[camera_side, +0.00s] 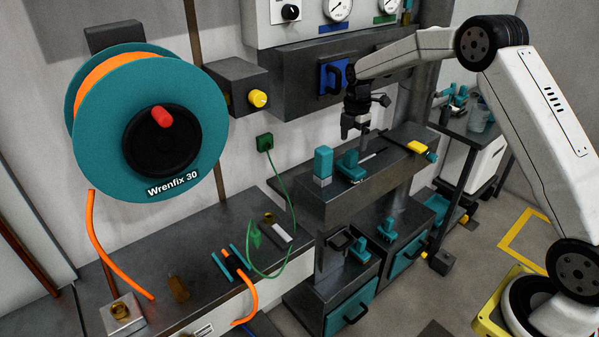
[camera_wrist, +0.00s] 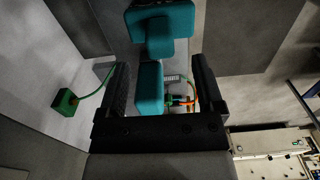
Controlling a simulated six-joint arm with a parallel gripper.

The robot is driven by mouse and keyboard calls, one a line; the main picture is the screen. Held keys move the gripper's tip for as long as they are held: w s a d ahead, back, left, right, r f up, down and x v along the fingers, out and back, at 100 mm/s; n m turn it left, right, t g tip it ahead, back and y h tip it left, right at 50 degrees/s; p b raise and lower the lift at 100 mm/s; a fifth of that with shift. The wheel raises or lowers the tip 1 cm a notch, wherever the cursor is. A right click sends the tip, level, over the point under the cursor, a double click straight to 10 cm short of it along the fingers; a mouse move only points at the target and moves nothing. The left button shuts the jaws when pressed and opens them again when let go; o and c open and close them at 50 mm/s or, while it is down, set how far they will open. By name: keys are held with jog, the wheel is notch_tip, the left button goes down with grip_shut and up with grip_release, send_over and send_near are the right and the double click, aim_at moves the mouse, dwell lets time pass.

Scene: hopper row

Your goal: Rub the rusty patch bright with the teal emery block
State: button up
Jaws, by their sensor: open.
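Two teal pieces stand on the dark raised shelf in the side view. One is a tall teal block (camera_side: 322,163) with a pale grey foot; the other is a teal piece (camera_side: 348,166) with a raised grip. I cannot tell for sure which is the emery block. My gripper (camera_side: 353,133) is open and empty, pointing down above the shelf near them. In the wrist view my gripper (camera_wrist: 160,68) frames a teal block (camera_wrist: 150,88) between its fingers, apparently below them. A wider teal piece (camera_wrist: 162,27) is just beyond. I cannot make out a rusty patch.
The shelf (camera_side: 385,175) also bears a yellow item (camera_side: 418,147). A cable reel (camera_side: 150,120) hangs at left. A green cable from a green plug (camera_side: 264,142) loops to the lower bench (camera_side: 200,240). Dark boxes and gauges are on the wall behind.

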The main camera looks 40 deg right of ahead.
aim_at(352, 151)
jog(key=shift+f, duration=3.3)
grip_shut()
jog(key=c, duration=0.9)
grip_release()
grip_shut()
jog(key=shift+r, duration=0.2)
jog(key=shift+r, duration=2.85)
jog(key=shift+r, duration=0.1)
